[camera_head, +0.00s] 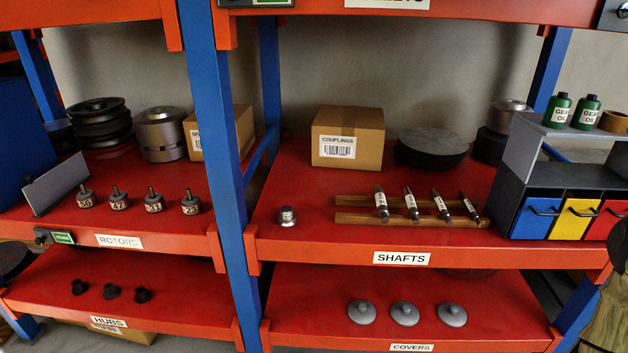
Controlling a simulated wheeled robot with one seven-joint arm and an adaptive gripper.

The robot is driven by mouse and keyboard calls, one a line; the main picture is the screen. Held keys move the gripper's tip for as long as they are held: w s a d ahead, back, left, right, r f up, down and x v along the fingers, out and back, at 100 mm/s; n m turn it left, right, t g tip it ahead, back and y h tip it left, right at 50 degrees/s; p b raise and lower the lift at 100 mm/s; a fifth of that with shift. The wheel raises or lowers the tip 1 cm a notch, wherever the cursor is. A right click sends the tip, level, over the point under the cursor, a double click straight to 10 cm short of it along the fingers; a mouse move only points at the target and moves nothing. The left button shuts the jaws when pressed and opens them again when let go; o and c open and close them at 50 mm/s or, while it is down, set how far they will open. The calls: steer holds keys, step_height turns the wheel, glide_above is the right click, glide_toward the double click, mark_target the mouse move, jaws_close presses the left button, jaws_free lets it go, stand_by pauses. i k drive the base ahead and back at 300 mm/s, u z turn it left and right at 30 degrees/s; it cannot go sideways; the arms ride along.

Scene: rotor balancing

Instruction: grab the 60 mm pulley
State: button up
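No part in view carries a readable 60 mm mark, so I cannot tell which is the 60 mm pulley. A small silver stepped round part (287,216) stands alone at the left of the shelf marked SHAFTS. Larger grooved round parts stand at the back of the shelf marked ROTORS: a dark stack (100,123) and a silver one (161,135). My gripper is not in view.
Labelled shafts (411,204) lie across a wooden rack (360,218). A couplings box (347,137) and dark discs (432,148) stand behind. Numbered rotors (154,201) stand left of the blue post (213,120). Coloured drawers (577,219) are right. Covers (404,313) lie below.

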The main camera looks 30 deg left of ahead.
mark_target(287, 217)
steer(key=u, duration=0.5)
steer(key=k, duration=0.55)
steer(key=u, duration=1)
steer(key=i, duration=0.95)
steer(key=u, duration=0.4)
